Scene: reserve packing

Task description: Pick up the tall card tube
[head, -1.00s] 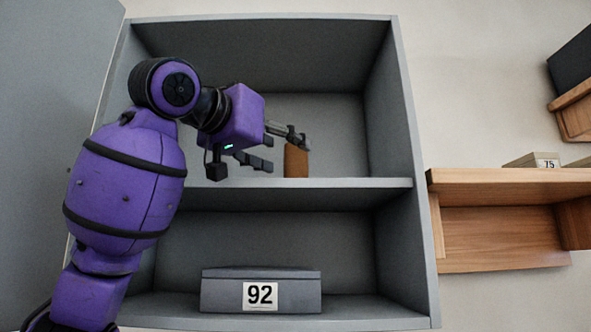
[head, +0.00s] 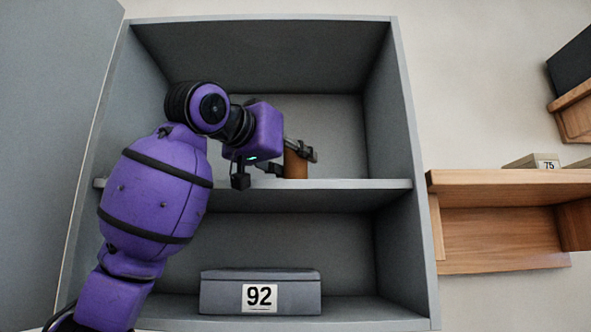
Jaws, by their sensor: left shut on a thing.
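The tall card tube (head: 295,167) is a brown upright cylinder on the upper shelf of the grey cabinet, in the middle of the head view. My left gripper (head: 297,161) reaches in from the left and is shut on the tube. One finger passes across the tube near its top; the other shows only in part at its left side. The tube's lower end is close to the shelf's front edge, and I cannot tell whether it touches the shelf. My right gripper is not in view.
The shelf board (head: 350,184) runs just below the tube, and the cabinet's right wall (head: 392,120) stands to the right. A grey box marked 92 (head: 220,293) sits on the lower shelf. Wooden shelves (head: 500,181) and a box marked 75 (head: 546,164) are farther right.

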